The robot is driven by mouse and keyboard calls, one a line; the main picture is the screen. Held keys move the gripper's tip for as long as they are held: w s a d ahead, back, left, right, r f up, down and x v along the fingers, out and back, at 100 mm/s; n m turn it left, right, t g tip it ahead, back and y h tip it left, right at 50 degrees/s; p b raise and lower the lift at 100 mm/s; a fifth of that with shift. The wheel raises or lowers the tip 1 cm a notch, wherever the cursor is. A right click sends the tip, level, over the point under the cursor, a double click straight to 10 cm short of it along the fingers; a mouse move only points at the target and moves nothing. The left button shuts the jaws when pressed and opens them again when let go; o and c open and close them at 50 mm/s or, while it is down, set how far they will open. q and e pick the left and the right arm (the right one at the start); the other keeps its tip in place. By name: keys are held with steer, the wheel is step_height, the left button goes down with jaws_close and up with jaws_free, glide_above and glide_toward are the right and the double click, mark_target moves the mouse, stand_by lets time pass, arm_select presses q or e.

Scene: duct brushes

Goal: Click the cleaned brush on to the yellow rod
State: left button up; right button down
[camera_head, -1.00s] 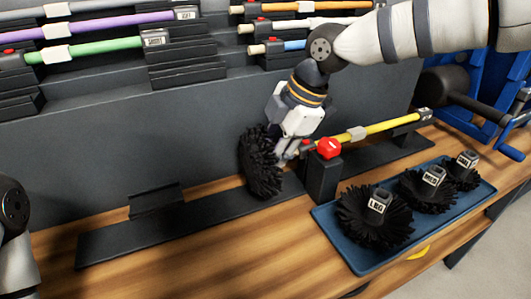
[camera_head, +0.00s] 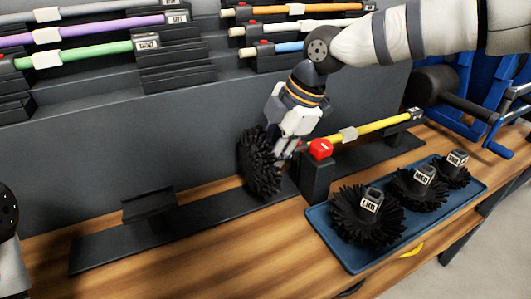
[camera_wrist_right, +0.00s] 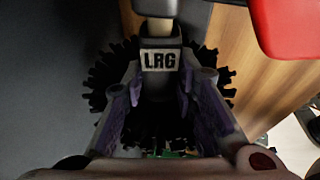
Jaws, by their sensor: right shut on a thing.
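My right gripper (camera_head: 282,152) is shut on a black bristled brush (camera_head: 261,165), left of the red-topped post. In the right wrist view my right gripper (camera_wrist_right: 163,115) has its fingers on either side of the brush's dark collar (camera_wrist_right: 160,80), labelled LRG. The yellow rod (camera_head: 378,127) lies in its stand, with its near end by the post. In the wrist view a pale rod tip (camera_wrist_right: 159,29) meets the collar's mouth. Whether it is latched I cannot tell. My left gripper is out of view.
The red-topped post (camera_head: 317,172) stands close right of the brush. A blue tray (camera_head: 353,264) with several labelled black brushes lies at the right front. Racks of coloured rods (camera_head: 90,56) line the back.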

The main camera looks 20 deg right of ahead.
steer(key=shift+w+d, duration=0.1)
steer(key=shift+d, duration=0.55)
steer(key=c, duration=1.2)
jaws_free()
steer(key=v, duration=1.2)
